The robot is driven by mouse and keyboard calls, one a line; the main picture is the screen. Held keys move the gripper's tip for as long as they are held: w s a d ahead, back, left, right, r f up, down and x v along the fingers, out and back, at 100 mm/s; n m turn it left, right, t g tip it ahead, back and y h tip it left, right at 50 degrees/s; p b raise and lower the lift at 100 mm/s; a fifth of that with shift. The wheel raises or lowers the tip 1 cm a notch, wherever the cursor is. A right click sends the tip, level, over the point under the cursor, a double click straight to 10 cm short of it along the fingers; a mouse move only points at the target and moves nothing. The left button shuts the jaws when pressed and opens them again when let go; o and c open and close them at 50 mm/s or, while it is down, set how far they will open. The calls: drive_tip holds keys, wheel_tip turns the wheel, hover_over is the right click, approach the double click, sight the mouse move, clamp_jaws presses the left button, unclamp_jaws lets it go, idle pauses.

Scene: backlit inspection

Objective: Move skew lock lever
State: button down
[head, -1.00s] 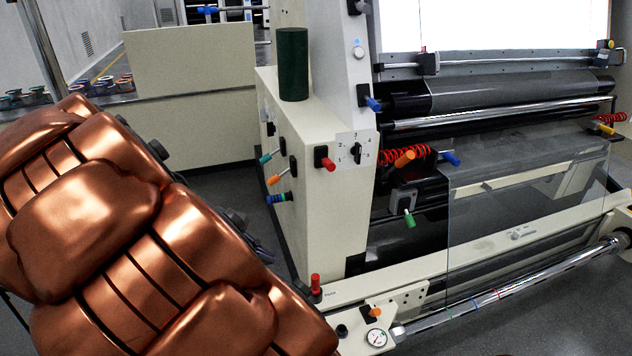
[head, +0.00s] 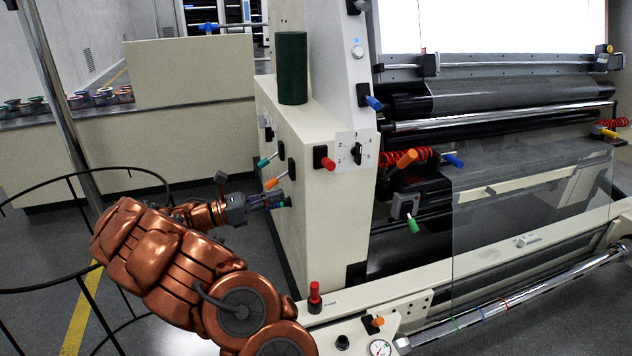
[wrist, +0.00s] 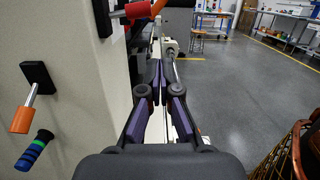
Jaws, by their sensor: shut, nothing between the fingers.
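I cannot tell from a label which lever is the skew lock lever. On the cream side panel, a teal-handled lever (head: 264,162) and an orange-handled lever (head: 272,183) sit one above the other. The orange one also shows in the wrist view (wrist: 24,116), beside a blue and green banded handle (wrist: 34,150). In the head view my gripper (head: 284,201) mostly covers that banded handle. My gripper is shut and empty, its purple pads together in the wrist view (wrist: 158,84). The banded and orange handles are left of the fingers, apart from them.
A red knob (head: 325,163) and a black rotary switch (head: 357,152) are on the panel corner. More orange (head: 406,158), blue (head: 453,160) and green (head: 412,226) handles are on the machine front. A dark green cylinder (head: 292,68) stands on top. Open floor lies left of the panel.

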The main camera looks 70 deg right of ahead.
sight(325, 163)
drive_tip(key=s+d+r+n+p, duration=0.1)
drive_tip(key=s+d+r, duration=0.1)
drive_tip(key=s+d, duration=0.5)
drive_tip(key=shift+d+r+n+h, duration=0.3)
drive_tip(key=shift+d+h, duration=0.1)
drive_tip(key=shift+d, duration=1.25)
wheel_tip(325, 163, up, 3)
drive_tip(key=n+t+p, duration=0.1)
drive_tip(key=n+p, duration=0.3)
drive_tip(key=p, duration=0.4)
drive_tip(key=shift+f+h, duration=0.15)
drive_tip(key=shift+h, duration=0.15)
drive_tip(key=shift+n+p, duration=0.7)
